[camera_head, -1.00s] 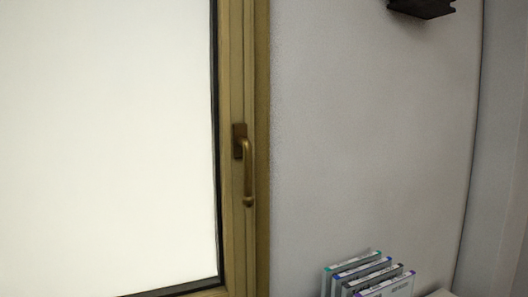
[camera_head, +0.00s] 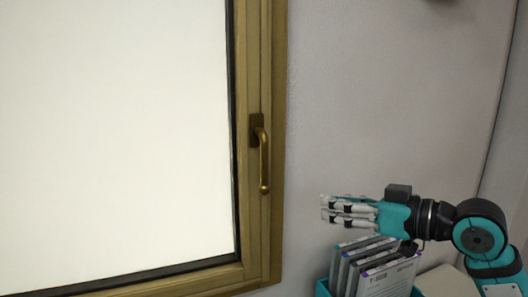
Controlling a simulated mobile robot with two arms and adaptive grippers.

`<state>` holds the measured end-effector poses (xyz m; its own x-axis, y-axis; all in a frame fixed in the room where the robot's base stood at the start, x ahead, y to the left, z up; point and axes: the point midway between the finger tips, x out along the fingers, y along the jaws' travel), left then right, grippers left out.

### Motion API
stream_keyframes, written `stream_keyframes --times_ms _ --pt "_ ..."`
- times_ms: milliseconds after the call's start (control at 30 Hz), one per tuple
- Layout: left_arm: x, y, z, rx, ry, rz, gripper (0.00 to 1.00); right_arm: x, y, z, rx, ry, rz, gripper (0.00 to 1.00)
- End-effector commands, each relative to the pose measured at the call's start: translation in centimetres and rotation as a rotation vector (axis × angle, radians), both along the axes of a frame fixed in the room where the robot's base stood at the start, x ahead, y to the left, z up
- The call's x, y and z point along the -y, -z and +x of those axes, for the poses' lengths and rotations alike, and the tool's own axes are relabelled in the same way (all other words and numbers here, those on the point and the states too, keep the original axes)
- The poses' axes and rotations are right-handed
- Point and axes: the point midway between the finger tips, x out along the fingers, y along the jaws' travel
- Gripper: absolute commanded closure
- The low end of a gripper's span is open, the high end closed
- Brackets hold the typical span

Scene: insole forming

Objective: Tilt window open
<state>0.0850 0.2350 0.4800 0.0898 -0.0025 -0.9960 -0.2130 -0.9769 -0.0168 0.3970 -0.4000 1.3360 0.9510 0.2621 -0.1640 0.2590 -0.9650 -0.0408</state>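The window (camera_head: 120,140) has a bright white pane in a tan-brown frame and looks closed. Its brass handle (camera_head: 264,162) sits on the right side of the frame and points straight down. My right gripper (camera_head: 326,211) has come in from the right, with its pale fingers pointing left towards the frame. It is to the right of the handle and a little lower, with a clear gap, and touches nothing that I can see. The fingers look apart with nothing between them. My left gripper is not in view.
Several upright binders or boxes (camera_head: 385,278) stand in a teal holder (camera_head: 322,289) at the lower right, just below my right gripper. The grey wall (camera_head: 385,90) between the window and the right corner is bare. A dark object shows at the top edge.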

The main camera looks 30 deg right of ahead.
Motion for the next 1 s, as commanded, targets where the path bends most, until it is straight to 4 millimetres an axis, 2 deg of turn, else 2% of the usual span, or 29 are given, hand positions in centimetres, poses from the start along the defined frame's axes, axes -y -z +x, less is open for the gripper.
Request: stream_keyframes --times_ms 33,100,200,367,733,1000 --pt "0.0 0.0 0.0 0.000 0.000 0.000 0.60 -0.4 -3.0 -0.9 0.063 -0.026 -0.001 0.73" --pt "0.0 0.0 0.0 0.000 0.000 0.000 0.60 -1.0 -5.7 -2.1 0.122 -0.058 0.005 0.73" --pt "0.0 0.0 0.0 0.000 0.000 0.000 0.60 -1.5 -7.5 -2.9 0.163 -0.084 0.011 0.73" --pt "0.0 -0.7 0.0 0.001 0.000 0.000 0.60 -2.1 -8.0 -1.8 0.167 -0.090 0.013 0.73" --pt "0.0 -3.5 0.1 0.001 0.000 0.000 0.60 -4.8 -8.0 5.4 0.163 -0.092 0.008 0.73" --pt "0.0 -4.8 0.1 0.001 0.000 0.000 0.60 -6.4 -8.0 10.2 0.167 -0.088 0.006 0.73"
